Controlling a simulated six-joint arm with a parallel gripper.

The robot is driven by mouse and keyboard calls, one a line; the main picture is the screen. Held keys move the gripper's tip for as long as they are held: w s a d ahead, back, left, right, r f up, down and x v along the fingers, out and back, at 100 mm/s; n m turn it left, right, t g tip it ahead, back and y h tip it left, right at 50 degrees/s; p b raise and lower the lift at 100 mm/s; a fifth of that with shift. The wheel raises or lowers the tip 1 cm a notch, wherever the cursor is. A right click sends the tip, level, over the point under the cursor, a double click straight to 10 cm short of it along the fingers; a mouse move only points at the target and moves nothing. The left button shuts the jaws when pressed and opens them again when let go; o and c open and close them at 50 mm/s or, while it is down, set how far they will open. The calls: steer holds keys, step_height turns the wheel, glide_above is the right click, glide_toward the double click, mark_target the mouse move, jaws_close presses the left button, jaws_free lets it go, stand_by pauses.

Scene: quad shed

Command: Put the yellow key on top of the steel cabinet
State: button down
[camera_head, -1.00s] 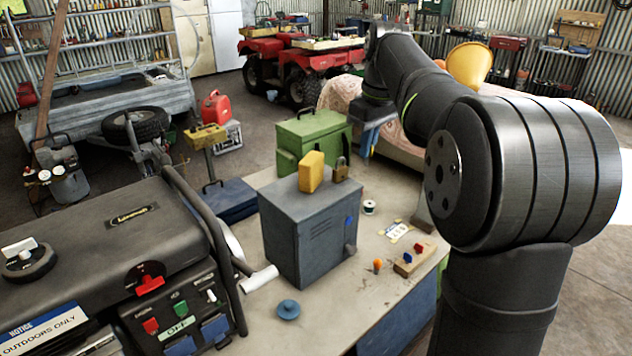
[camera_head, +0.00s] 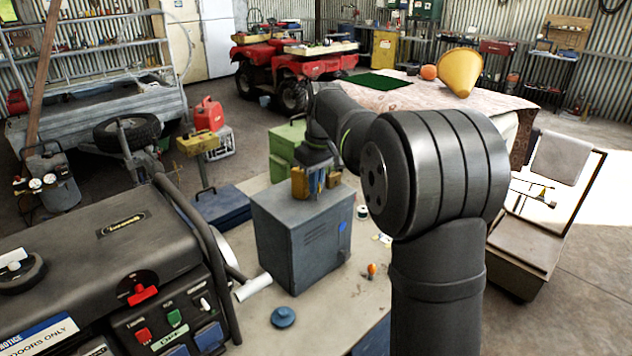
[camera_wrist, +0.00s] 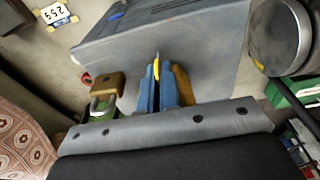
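The steel cabinet (camera_head: 315,240) is a grey box standing on the bench. Its grey top fills much of the wrist view (camera_wrist: 215,72). My gripper (camera_head: 318,190) is over that top, with its blue fingers pointing down. In the wrist view my gripper (camera_wrist: 157,82) is shut on a thin yellow piece with a grey tip, the yellow key (camera_wrist: 157,67), seen nearly edge-on. I cannot tell whether the key touches the cabinet top. The key is too small to make out in the head view.
A yellow box (camera_head: 299,183) and a brass padlock (camera_head: 333,180) sit on the cabinet top, close on either side of my fingers. The padlock also shows in the wrist view (camera_wrist: 107,86). A green case (camera_head: 285,150) stands behind. A blue round knob (camera_head: 283,317) lies in front.

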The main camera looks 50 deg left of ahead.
steer(key=shift+f, duration=0.1)
steer(key=c, duration=1.6)
jaws_free()
steer(key=shift+c, duration=0.2)
step_height(320, 180, up, 12)
steer(key=d, duration=0.1)
steer(key=shift+d, duration=0.25)
steer(key=f, duration=0.4)
steer(key=a+f, duration=0.1)
steer(key=f, duration=0.7)
steer(key=shift+a+f, duration=0.1)
steer(key=shift+a, duration=0.15)
step_height(320, 180, up, 3)
steer(key=shift+f, duration=0.15)
steer(key=shift+r, duration=0.55)
